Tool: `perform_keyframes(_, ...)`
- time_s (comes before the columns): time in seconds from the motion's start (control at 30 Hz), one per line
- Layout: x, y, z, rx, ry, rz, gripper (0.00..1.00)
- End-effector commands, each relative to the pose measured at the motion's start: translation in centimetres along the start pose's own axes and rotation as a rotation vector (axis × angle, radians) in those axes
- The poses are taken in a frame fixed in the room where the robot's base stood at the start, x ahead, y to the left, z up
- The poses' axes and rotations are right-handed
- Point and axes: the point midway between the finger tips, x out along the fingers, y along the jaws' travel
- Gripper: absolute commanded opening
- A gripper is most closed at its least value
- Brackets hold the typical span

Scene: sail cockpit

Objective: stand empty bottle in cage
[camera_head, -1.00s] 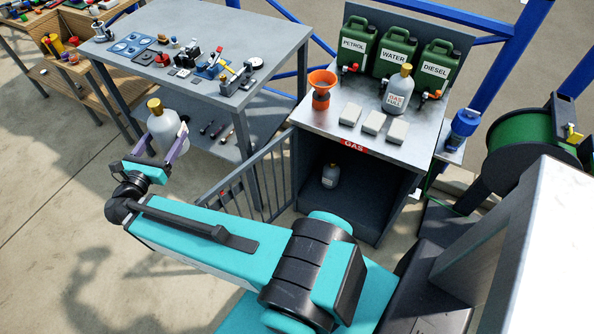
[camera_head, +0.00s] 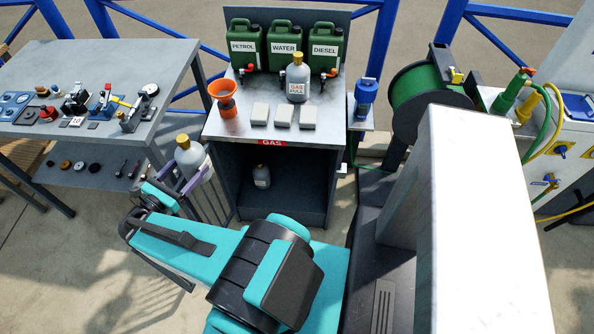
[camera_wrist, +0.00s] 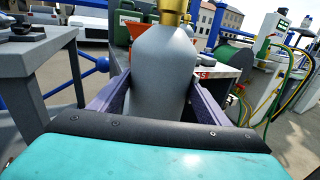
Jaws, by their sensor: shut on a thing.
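A grey gas bottle with a brass-coloured top (camera_head: 190,157) is held upright in my gripper (camera_head: 188,180), left of the gas cabinet. In the wrist view the bottle (camera_wrist: 162,75) stands between the two purple fingers, which are shut on it. The cage is the dark open cabinet (camera_head: 318,165) under the bench marked GAS. A small grey bottle (camera_head: 262,177) stands inside it at the left. A barred grey gate (camera_head: 214,190) stands at the cabinet's left side, swung open and partly behind my gripper. Another grey bottle with a label reading GAS FULL (camera_head: 298,80) stands on the bench top.
Green cans (camera_head: 283,46) stand at the back of the bench, with an orange funnel (camera_head: 224,96) and pale blocks (camera_head: 284,116) before them. A tool table (camera_head: 165,62) is at left, a green hose reel (camera_head: 425,85) at right. The cabinet's right half looks clear.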

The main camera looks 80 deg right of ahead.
Motion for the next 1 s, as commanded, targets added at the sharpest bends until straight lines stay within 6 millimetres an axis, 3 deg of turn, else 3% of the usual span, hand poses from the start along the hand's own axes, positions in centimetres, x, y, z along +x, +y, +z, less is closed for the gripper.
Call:
perform_keyframes(0.37,5.8,-7.3,-2.8,-0.002,-0.005,-0.218,0.13)
perform_keyframes(0.6,9.2,-11.9,-5.8,-0.002,-0.006,-0.345,0.13)
perform_keyframes(0.8,12.0,-14.4,-9.4,-0.001,-0.007,-0.406,0.13)
perform_keyframes(1.0,14.2,-15.3,-12.4,-0.001,-0.007,-0.42,0.13)
